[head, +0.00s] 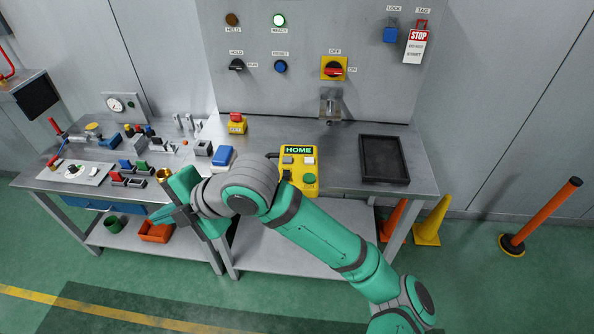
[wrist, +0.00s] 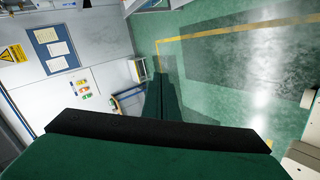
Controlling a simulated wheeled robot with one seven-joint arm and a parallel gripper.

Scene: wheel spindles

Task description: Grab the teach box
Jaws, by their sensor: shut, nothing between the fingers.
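The teach box (head: 299,170) is a yellow pendant with a lit green "HOME" display, pale buttons and a green button. It lies on the bench near its front edge in the head view, just right of my arm's elbow, which covers its lower left part. My gripper (head: 160,216) is to the left of it and apart from it, in front of the bench's left part. In the wrist view my gripper's fingers (wrist: 162,92) are together with nothing between them. The teach box does not show in the wrist view.
A black tray (head: 384,138) lies right of the teach box. A red-and-yellow stop button (head: 236,124) and a blue-topped block (head: 222,157) stand to its left. The panel (head: 310,60) rises behind. Cones (head: 430,225) stand below the bench's right end. Bench space between box and tray is clear.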

